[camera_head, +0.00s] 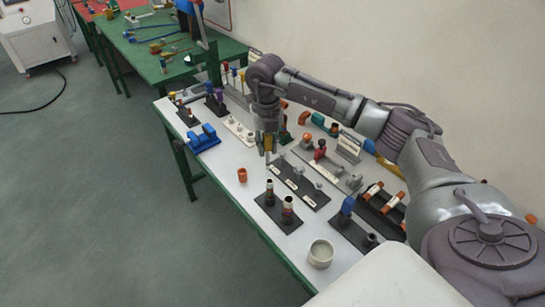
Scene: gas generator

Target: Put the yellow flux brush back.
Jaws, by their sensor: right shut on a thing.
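My right gripper (267,146) hangs over the middle of the white-topped bench, pointing down, with its arm coming in from the right. It is shut on a small yellow thing (268,143), which looks like the yellow flux brush; the fingers hide most of it. The held thing appears to be above a long dark holder (300,182) with several upright pieces. I cannot tell the exact gap. My left gripper is not in view.
An orange cup (242,175) stands near the bench's front edge. Bare bench lies around the orange cup.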

